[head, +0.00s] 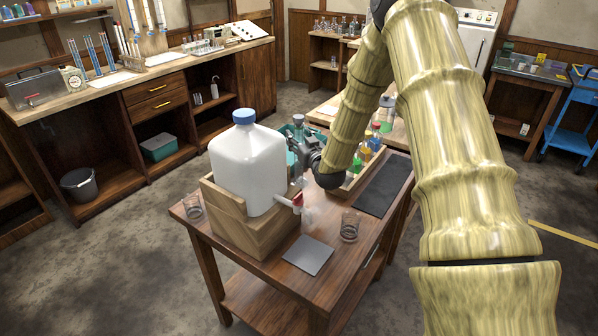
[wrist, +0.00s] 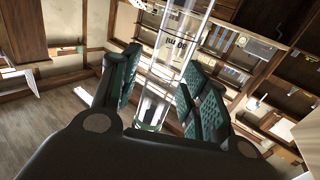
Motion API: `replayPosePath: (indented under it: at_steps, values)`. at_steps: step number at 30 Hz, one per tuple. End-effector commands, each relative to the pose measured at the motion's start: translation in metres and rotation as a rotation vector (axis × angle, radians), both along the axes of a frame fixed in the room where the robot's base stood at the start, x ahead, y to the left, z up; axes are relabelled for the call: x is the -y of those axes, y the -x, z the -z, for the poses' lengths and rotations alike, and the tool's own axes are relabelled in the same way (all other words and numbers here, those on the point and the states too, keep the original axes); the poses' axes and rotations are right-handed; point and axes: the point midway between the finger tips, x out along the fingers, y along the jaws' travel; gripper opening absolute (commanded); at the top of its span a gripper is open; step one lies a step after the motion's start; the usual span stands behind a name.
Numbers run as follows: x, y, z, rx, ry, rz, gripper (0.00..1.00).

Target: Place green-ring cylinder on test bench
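In the wrist view, a clear glass cylinder (wrist: 172,66) with dark printed markings stands between the two teal-padded fingers of my gripper (wrist: 158,95). The pads close on it from both sides.
The white jug (head: 248,165) with a blue cap sits in a wooden cradle on the small table (head: 262,270), close to my gripper. Two glass beakers, a grey plate (head: 308,255) and a tray of coloured bottles (head: 366,158) share the table. Open floor lies between table and bench.

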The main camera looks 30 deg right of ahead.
Motion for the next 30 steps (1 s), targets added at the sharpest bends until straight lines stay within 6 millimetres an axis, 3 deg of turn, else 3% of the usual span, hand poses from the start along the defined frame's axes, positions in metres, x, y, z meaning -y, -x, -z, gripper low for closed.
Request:
replayPosePath:
  at_steps: [1, 6, 20, 30]
  values:
    - [0.0, 0.0, 0.0, 0.0, 0.0, 0.0, 0.3]
    - [0.0, 0.0, 0.0, 0.0, 0.0, 0.0, 0.0]
    - [0.0, 0.0, -0.002, 0.001, 0.0, 0.0, 0.0]
    - [0.0, 0.0, -0.015, 0.003, 0.001, 0.0, 0.0]
